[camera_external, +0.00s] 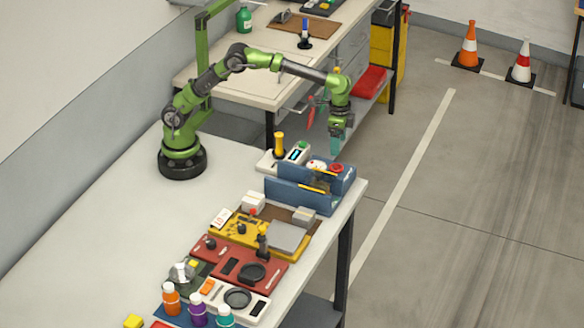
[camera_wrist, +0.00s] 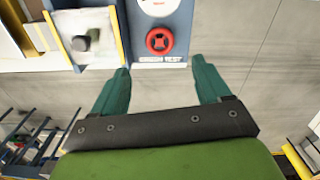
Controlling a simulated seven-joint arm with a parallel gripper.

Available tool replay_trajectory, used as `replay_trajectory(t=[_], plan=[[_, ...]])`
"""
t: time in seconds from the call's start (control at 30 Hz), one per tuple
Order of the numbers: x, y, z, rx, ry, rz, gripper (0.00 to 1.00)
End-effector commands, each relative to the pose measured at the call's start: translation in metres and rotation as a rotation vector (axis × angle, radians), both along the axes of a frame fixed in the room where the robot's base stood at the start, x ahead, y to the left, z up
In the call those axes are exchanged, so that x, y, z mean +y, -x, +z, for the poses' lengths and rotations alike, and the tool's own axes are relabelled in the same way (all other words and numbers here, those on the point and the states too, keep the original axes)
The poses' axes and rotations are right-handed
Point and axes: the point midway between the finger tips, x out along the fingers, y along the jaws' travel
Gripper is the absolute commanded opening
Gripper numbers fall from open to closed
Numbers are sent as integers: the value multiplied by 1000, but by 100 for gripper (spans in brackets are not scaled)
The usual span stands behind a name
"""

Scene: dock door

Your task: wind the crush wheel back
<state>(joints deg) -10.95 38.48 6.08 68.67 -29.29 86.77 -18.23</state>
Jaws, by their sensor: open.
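In the external view my gripper (camera_external: 336,148) points down above the far end of the blue unit (camera_external: 300,197).
A white round dial (camera_wrist: 160,6) lies beyond the wheel, and a small printed label (camera_wrist: 160,59) lies below it. A yellow-edged panel with a dark knob (camera_wrist: 90,40) stands to the left. Yellow (camera_external: 232,232) and red (camera_external: 222,262) units line the bench.

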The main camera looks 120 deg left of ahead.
Motion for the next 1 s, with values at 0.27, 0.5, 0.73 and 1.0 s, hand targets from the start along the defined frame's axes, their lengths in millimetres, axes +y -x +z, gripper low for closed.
replay_trajectory(t=[0.27, 0.5, 0.73, 1.0], plan=[[1, -1, 59, -4, -1, 2, 76], [0, 0, 78, -1, 0, 1, 76], [0, 0, 79, 0, 0, 1, 76], [1, -1, 60, -13, -2, -23, 76]])
